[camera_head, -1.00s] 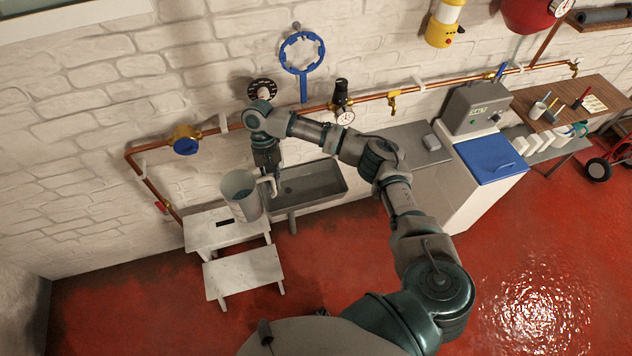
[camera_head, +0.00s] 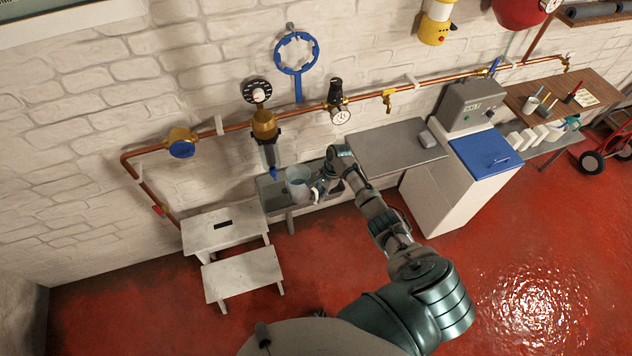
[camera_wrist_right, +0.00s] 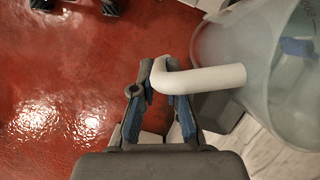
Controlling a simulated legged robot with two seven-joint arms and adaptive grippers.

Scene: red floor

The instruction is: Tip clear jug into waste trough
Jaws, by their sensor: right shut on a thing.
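The clear jug (camera_head: 298,186) is held over the grey waste trough (camera_head: 270,205) on the wall, near the trough's middle. In the head view its mouth faces up and it looks about upright; a slight tilt is hard to judge. My right gripper (camera_head: 320,188) is at the jug's right side. In the right wrist view my right gripper (camera_wrist_right: 160,95) is shut on the jug's white handle, and the translucent jug (camera_wrist_right: 275,60) fills the upper right. The jug and my arm hide part of the trough. My left gripper is out of view.
A brass filter (camera_head: 264,125) with a hanging lower part is close behind the jug. A white step stool (camera_head: 243,273) stands left of the trough. A grey worktop (camera_head: 395,150) and a cabinet with a blue lid (camera_head: 486,155) are to the right. The red floor in front is open.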

